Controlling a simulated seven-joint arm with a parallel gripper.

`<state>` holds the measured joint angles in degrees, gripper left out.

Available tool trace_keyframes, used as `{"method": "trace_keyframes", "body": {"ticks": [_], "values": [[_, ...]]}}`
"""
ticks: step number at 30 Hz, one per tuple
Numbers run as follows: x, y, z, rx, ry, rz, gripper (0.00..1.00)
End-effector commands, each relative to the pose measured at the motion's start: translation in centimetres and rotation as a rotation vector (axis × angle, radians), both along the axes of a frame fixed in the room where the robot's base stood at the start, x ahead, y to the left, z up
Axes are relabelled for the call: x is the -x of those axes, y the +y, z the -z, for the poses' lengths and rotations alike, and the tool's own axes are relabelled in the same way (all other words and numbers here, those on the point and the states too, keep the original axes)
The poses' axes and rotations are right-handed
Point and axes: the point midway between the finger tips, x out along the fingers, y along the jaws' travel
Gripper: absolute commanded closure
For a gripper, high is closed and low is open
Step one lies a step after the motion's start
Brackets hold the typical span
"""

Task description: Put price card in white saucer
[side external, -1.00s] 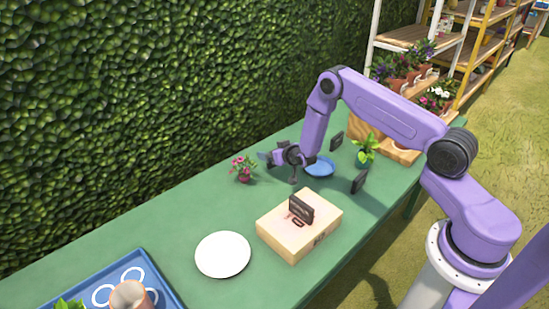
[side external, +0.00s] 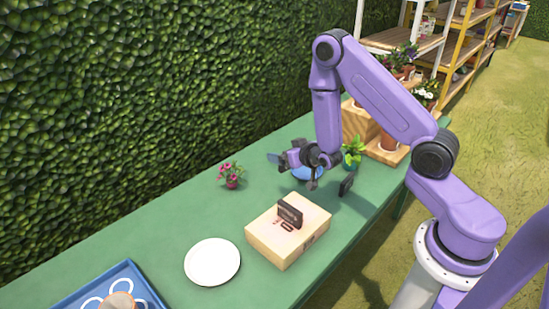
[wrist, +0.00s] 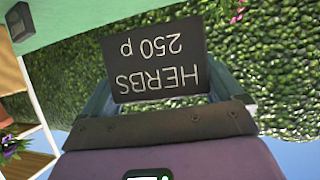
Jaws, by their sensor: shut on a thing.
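In the wrist view a dark price card (wrist: 155,52) reading "HERBS 250 p", upside down in the picture, sits between the fingers of my gripper (wrist: 160,88). My gripper is shut on it. The white saucer (side external: 212,262) lies empty on the table at the front left, well apart from my gripper.
A wooden box (side external: 275,248) with another dark card (side external: 289,214) on top stands between my gripper and the white saucer. A third card (side external: 346,186) stands to the right.

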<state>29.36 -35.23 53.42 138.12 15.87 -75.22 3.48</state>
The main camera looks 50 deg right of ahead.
Motion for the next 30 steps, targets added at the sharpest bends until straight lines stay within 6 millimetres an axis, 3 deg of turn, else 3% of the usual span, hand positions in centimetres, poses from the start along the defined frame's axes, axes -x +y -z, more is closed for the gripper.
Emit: {"method": "trace_keyframes", "body": {"ticks": [8, 20, 26, 30], "values": [[0.5, 0.1, -1.0, 0.000, -0.003, 0.000, 0.36], [0.4, 0.1, -5.5, 0.000, -0.006, 0.000, 0.36], [-0.6, 4.7, -5.3, 0.002, -0.003, -0.072, 0.36], [-1.3, 9.0, -5.2, 0.004, -0.002, -0.137, 0.36]]}}
